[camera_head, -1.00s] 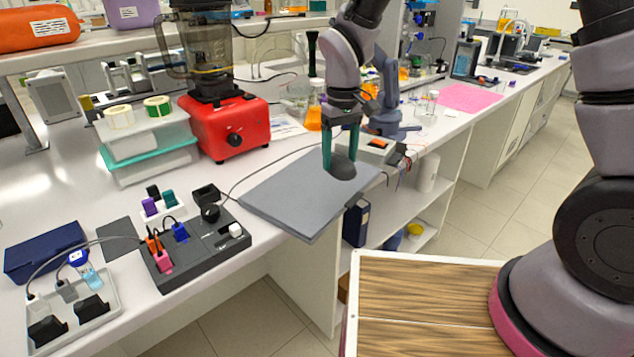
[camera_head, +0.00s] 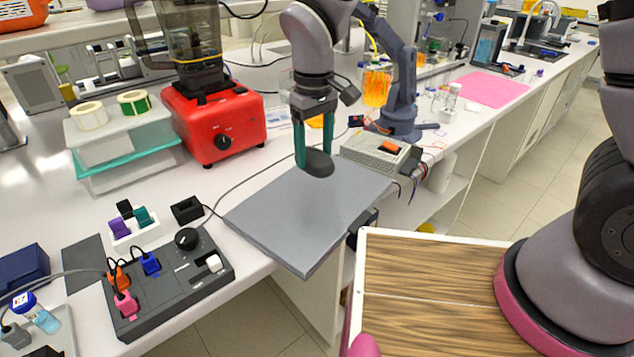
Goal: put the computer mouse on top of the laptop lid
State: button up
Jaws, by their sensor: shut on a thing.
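The computer mouse (camera_head: 319,164) is dark and rounded, held between the green fingers of my gripper (camera_head: 315,150). My gripper points down and is shut on it. The closed grey laptop (camera_head: 290,228) lies flat at the front edge of the bench, its near corner jutting toward the aisle. The mouse is over the far part of the laptop lid. I cannot tell whether it touches the lid or hangs just above it.
A beige box with an orange switch (camera_head: 375,152) stands right behind the laptop. A red blender (camera_head: 213,120) stands at the back left. A dark control panel (camera_head: 170,280) with coloured plugs is at the left. A cable runs along the laptop's left side.

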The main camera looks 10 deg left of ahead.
aim_at(315, 151)
notch_tip(315, 151, down, 8)
jog(key=shift+f, duration=0.15)
dwell(0.4)
jog(key=o, duration=1.4)
jog(key=shift+f, duration=0.1)
notch_tip(315, 151, up, 12)
jog(key=shift+r, duration=0.15)
jog(key=w+d+r+m+t+y, duration=0.1)
jog(key=w+d+r+m, duration=0.4)
jog(key=d+r, duration=0.4)
jog(key=s+d+r+m+t, duration=0.1)
jog(key=d+r+m+t, duration=0.1)
jog(key=d, duration=0.6)
jog(key=s+d+r+m+t, duration=0.2)
jog(key=d+r+m, duration=0.2)
jog(key=d+r, duration=0.3)
jog(key=s+d+r+m+t+y, duration=0.1)
jog(key=d+r, duration=0.4)
jog(key=d, duration=0.5)
jog(key=shift+s+d+m+t, duration=0.35)
jog(key=shift+m+t, duration=0.25)
jog(key=shift+m, duration=0.5)
jog(key=shift+r, duration=0.1)
